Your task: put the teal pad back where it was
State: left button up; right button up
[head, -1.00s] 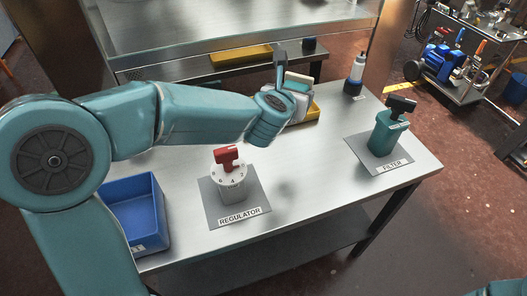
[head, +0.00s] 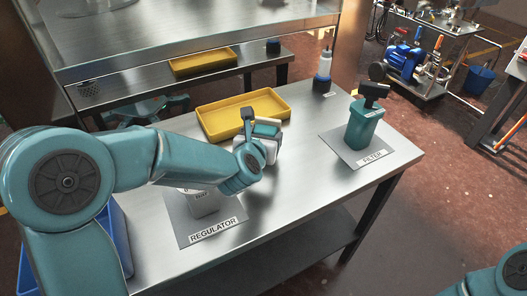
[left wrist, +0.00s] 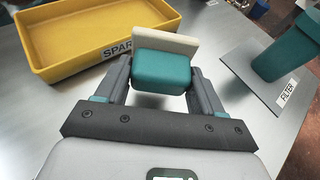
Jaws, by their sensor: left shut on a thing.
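My left gripper (head: 261,130) is shut on a teal pad (left wrist: 162,74) with a cream plate (left wrist: 166,42) along its far side. In the left wrist view the pad sits between the two grey fingers (left wrist: 153,86). In the head view the gripper is over the table (head: 300,180), in front of the yellow tray (head: 224,132), and partly hides the pad. Whether the pad touches the table cannot be told. My right gripper is not in view.
The regulator (head: 203,205) stands on a grey mat, its top hidden by my left arm. The teal filter (head: 362,128) with its black handle stands on another mat at the right. A bottle (head: 323,75) stands at the back. A blue bin (head: 118,240) is at the left.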

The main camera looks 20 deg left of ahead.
pick_arm(q)
notch_tip(320, 180, down, 4)
jog(key=shift+f+b, duration=0.1)
jog(key=shift+b, duration=0.25)
jog(key=shift+f, duration=0.15)
jog(key=o, duration=1)
